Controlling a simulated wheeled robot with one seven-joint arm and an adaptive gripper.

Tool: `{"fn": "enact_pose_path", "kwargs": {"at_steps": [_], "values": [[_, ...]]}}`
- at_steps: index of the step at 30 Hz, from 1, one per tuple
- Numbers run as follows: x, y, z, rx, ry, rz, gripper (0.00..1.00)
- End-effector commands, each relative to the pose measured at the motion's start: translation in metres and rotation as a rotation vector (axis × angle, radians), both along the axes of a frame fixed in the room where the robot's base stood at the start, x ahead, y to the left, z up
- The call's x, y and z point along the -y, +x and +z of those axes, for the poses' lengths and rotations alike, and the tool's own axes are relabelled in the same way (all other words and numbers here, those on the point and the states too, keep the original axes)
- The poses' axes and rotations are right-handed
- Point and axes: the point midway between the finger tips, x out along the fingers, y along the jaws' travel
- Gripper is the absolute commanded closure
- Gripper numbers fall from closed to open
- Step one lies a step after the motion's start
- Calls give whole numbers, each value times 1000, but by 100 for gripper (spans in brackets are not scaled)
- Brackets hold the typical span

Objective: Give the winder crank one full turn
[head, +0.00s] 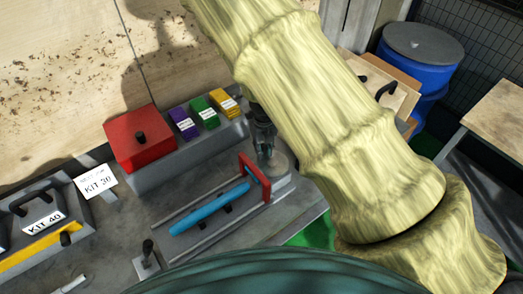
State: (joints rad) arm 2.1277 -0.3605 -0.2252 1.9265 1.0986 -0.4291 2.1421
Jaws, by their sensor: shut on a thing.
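The winder crank shows as a round grey disc (281,163) at the right end of the bench fixture, beside the red frame. My gripper (264,148) points down at the disc from above, dark and small below the yellow-sleeved arm. It is shut on the crank's handle, close over the disc's left part. The fingers hide the handle itself, and the arm covers some of the area to the right. The crank's exact angle cannot be read.
A blue bar (209,209) and an upright red frame (255,178) stand close left of my gripper. A red box (140,139) and purple, green and yellow blocks (204,113) sit behind. A blue barrel (421,58) stands far right.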

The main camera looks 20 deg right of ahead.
Motion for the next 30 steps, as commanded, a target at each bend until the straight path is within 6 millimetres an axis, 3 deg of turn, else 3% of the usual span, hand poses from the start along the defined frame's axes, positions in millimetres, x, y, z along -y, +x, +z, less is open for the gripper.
{"fn": "enact_pose_path", "kwargs": {"at_steps": [22, 23, 26, 30], "values": [[4, 1, 0, -2, 1, -94, 100], [4, 1, 0, -2, 1, -94, 78], [4, 1, 0, -2, 1, -94, 59], [4, 1, 0, -1, 1, -93, 56]]}}
